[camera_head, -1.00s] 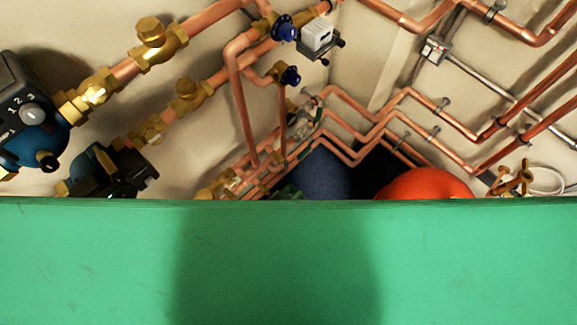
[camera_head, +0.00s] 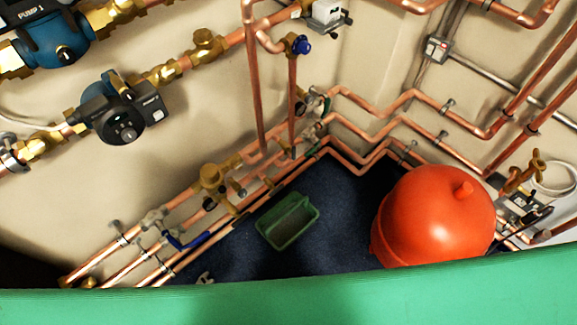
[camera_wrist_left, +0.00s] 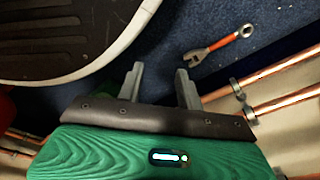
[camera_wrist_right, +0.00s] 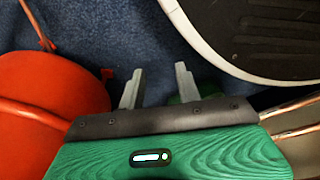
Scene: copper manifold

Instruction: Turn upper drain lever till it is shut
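Small valves with handles sit where the copper pipes meet the corner in the head view, one at the upper pipe (camera_head: 318,101). A blue lever (camera_head: 188,241) lies along the lower pipes at the left. I cannot tell which handle is the upper drain lever, nor whether it is open or shut. My left gripper (camera_wrist_left: 160,72) is open and empty, above the dark blue floor in its wrist view. My right gripper (camera_wrist_right: 158,72) is open and empty, also above the floor. Neither gripper shows in the head view, and neither touches a valve.
A red round vessel (camera_head: 436,215) stands at the right; it also fills the left of the right wrist view (camera_wrist_right: 45,95). A green tray (camera_head: 288,222) lies on the floor by the pipes. A wrench (camera_wrist_left: 222,45) lies on the floor. Pumps (camera_head: 122,112) hang at the left.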

